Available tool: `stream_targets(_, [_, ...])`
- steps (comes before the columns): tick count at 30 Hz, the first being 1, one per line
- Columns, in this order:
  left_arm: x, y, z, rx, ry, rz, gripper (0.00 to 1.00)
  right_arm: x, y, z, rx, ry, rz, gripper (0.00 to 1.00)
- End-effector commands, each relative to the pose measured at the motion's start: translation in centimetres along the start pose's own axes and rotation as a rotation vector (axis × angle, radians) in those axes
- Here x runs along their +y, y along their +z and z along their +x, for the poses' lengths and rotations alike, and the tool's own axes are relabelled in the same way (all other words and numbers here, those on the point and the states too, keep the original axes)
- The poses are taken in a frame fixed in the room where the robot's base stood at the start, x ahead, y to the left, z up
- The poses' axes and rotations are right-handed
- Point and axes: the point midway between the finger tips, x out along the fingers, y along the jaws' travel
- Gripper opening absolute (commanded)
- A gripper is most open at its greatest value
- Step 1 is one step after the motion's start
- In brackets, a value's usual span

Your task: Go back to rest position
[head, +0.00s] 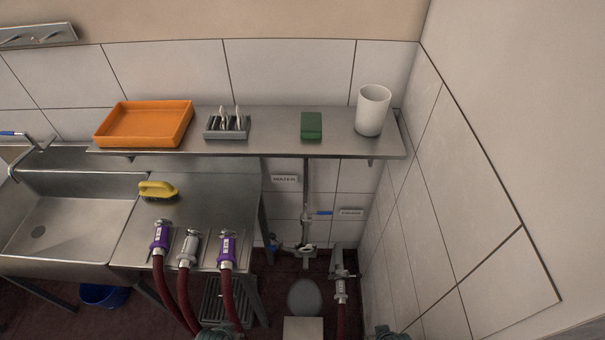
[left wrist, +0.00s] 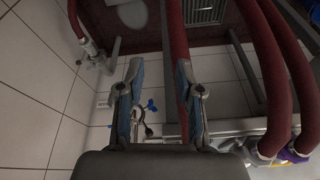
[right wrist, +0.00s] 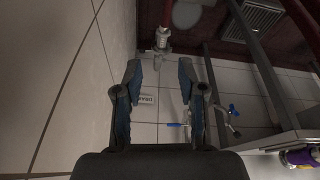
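My left gripper (left wrist: 160,75) is open in the left wrist view. A red hose (left wrist: 174,30) runs behind its right finger, and nothing is seen held between the fingertips. My right gripper (right wrist: 160,72) is open and empty in the right wrist view, with a metal hose coupling (right wrist: 162,40) beyond its fingertips. In the head view only small dark parts of the grippers show at the bottom edge, the left one (head: 218,333) below the hoses and the right one (head: 384,332) near the right wall.
Two purple-collared couplings (head: 160,238) (head: 227,248) and a grey one (head: 189,247) rest at the steel counter's front edge. A shelf (head: 275,145) holds an orange tray (head: 145,122), rack (head: 226,126), green block (head: 311,126) and white cup (head: 372,110). A wall (head: 440,200) bounds the right.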

Motion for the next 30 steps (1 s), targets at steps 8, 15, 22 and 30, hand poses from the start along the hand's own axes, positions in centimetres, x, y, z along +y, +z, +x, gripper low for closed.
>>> stream_targets(8, [0.5, 1.6, 8.0, -0.036, 0.008, 0.005, 0.35, -0.4, 1.6, 8.0, -0.035, -0.006, -0.004, 0.4])
stream_targets(15, [1.0, 6.2, 17.5, -0.082, 0.015, 0.012, 0.35, -0.9, 6.2, 17.5, -0.08, -0.013, -0.012, 0.4])
stream_targets(22, [1.7, 16.8, 27.8, -0.146, 0.023, 0.026, 0.35, -1.5, 16.8, 27.8, -0.144, -0.02, -0.025, 0.4])
stream_targets(30, [1.8, 28.3, 31.6, -0.197, 0.028, 0.04, 0.35, -1.5, 28.2, 31.6, -0.195, -0.025, -0.039, 0.4])
